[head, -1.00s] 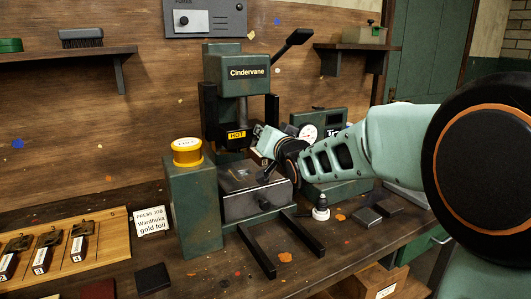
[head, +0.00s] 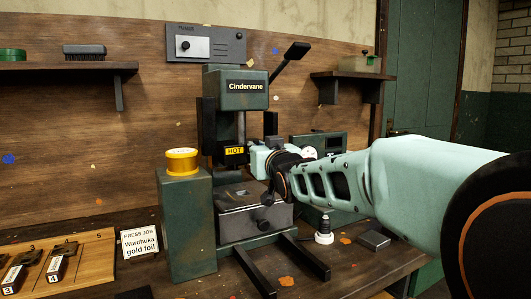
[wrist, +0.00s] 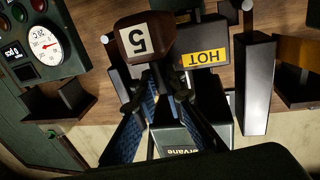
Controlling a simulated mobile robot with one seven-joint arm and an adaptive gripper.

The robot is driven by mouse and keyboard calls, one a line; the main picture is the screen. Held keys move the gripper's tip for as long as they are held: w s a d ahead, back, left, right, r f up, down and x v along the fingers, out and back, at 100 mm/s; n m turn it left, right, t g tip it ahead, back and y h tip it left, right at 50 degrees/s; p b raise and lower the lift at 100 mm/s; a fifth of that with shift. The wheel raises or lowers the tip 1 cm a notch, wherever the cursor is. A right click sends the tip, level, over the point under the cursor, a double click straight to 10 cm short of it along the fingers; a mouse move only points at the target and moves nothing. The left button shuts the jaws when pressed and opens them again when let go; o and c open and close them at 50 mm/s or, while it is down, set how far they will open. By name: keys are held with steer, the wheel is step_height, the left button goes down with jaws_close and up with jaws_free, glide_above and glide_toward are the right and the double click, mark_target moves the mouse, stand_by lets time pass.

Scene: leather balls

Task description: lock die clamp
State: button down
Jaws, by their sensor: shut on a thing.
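The green Cindervane press (head: 240,100) stands on the bench with its yellow HOT label (head: 234,151) above a dark bed (head: 240,195). A black lever with a ball knob (head: 267,226) is at the bed's front; I cannot tell whether it is the die clamp or whether it is locked. My gripper is at the press, just right of the HOT label; its fingertips are hidden in the head view. In the wrist view, my gripper (wrist: 165,88) is shut on a dark brown die (wrist: 148,40) with a white 5 label, close to the HOT label. I cannot tell whether the die touches the press.
A gold foil roll (head: 182,161) sits on a green post left of the bed. A wooden rack (head: 88,266) holds dies 3 and 4; its place 5 is empty. A gauge box (head: 320,144) is behind my arm. Two dark rails (head: 305,258) extend forward from the press.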

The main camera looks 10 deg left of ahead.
steer(key=c, duration=2.3)
jaws_free()
steer(key=shift+o, duration=0.2)
steer(key=shift+r+p, duration=0.1)
steer(key=shift+p, duration=0.2)
